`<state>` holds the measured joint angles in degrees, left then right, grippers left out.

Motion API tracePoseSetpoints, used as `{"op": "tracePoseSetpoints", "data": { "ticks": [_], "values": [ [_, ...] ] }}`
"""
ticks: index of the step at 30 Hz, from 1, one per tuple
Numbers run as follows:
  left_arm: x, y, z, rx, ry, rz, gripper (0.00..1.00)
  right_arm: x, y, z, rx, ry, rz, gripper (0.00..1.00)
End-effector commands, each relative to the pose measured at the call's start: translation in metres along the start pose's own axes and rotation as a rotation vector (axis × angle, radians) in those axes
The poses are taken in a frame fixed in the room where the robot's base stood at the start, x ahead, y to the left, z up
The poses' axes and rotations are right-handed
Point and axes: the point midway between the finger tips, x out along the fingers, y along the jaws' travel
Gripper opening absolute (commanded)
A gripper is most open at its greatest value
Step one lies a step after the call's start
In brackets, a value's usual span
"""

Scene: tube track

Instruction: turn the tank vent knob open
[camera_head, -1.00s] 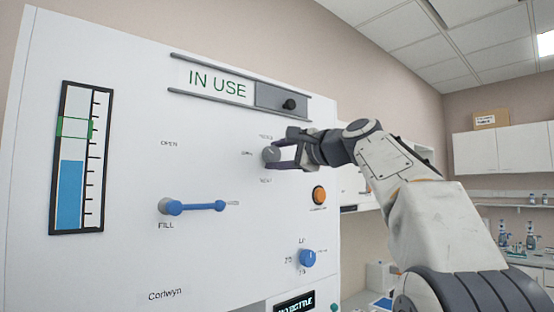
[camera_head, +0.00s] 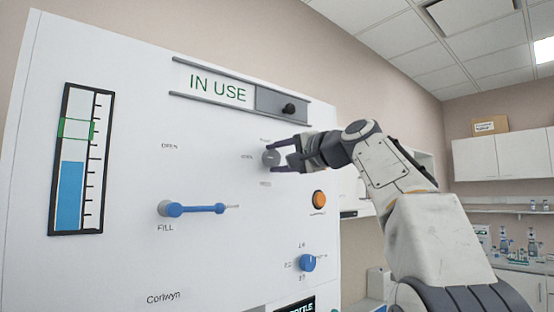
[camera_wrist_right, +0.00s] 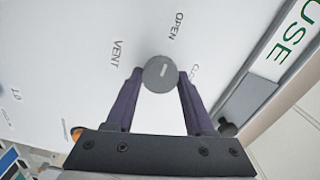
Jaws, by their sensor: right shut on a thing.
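The tank vent knob (camera_head: 271,158) is a small round grey knob on the white panel, with a pale mark on its face. In the right wrist view, the knob (camera_wrist_right: 159,74) sits between the two dark purple fingers of my right gripper (camera_head: 282,157), near the words OPEN and VENT. The mark points roughly toward OPEN. The right gripper is shut on the knob, a finger on each side. My left gripper is in neither view.
The white panel (camera_head: 120,235) also carries a blue FILL lever (camera_head: 197,209), an orange button (camera_head: 319,199), a blue dial (camera_head: 307,262) and a level gauge (camera_head: 74,160). An IN USE sign with a dark slider knob (camera_head: 289,109) is just above the vent knob.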

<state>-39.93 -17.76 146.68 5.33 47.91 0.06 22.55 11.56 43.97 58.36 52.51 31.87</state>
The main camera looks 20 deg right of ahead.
Motion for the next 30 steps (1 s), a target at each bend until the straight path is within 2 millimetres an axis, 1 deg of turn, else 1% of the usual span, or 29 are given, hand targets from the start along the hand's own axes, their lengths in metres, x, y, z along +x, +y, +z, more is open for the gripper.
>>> {"op": "tracePoseSetpoints", "data": {
  "ticks": [10, 11, 12, 13, 23, 26, 30],
  "values": [
    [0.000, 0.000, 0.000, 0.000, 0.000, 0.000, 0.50, 0.000, 0.002, 0.001, -0.007, -0.004, 0.006, 0.00],
    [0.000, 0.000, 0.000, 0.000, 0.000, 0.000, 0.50, 0.000, 0.002, 0.001, -0.006, -0.004, 0.007, 0.57],
    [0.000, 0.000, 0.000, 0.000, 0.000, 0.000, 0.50, 0.000, 0.002, 0.001, -0.006, -0.004, 0.007, 0.73],
    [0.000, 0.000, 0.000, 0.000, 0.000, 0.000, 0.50, 0.000, 0.002, 0.001, -0.006, -0.004, 0.006, 0.83],
    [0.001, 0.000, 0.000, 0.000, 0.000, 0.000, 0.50, -0.001, 0.001, 0.001, -0.004, -0.001, 0.002, 0.83],
    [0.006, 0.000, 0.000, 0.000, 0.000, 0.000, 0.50, -0.009, 0.002, 0.000, -0.004, 0.002, 0.001, 0.83],
    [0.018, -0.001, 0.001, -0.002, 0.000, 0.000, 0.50, -0.033, 0.004, 0.000, -0.006, 0.004, 0.002, 0.83]
  ]
}}
